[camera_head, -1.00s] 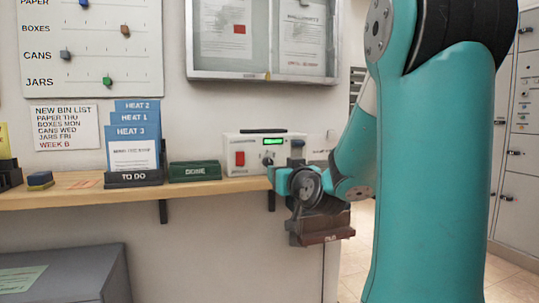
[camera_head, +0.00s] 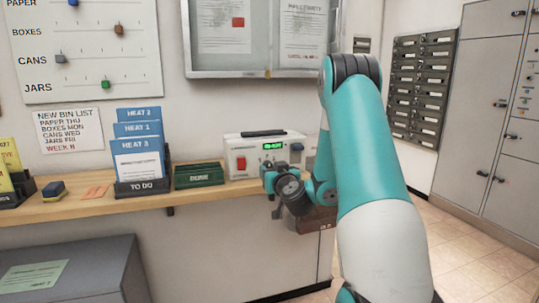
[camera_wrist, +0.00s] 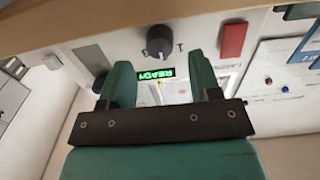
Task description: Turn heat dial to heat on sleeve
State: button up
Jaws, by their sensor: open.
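A white heat machine (camera_head: 255,153) stands on the shelf, with a red switch (camera_head: 241,163), a lit green display and a dark dial (camera_head: 297,148). In the wrist view the dial (camera_wrist: 160,42) shows close up, beyond my fingertips; the display (camera_wrist: 152,74) appears upside down and reads READY. Its pointer setting is too small to tell. Blue sleeves marked HEAT 2, HEAT 1 and HEAT 3 (camera_head: 137,158) stand in the TO DO rack (camera_head: 142,187), HEAT 3 in front. My gripper (camera_wrist: 160,66) is open and empty, near the machine's front; contact with the dial is not visible.
A green DONE tray (camera_head: 199,175) sits between rack and machine. The wooden shelf (camera_head: 80,212) has its front edge near my arm. A grey cabinet (camera_head: 75,272) stands below left; a glass notice case (camera_head: 260,75) hangs above. Open floor lies to the right.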

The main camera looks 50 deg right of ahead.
aim_at(269, 167)
jog(key=shift+w+d+r+p, duration=0.15)
jog(key=shift+w+d+p, duration=0.1)
jog(key=shift+w+p, duration=0.25)
jog(key=shift+w+d+r+p, duration=0.15)
jog(key=shift+w+d+p, duration=0.1)
jog(key=shift+w+p, duration=0.25)
jog(key=shift+w+d+f+p, duration=0.4)
jog(key=shift+w+p, duration=0.2)
jog(key=shift+p, duration=0.2)
jog(key=c, duration=0.9)
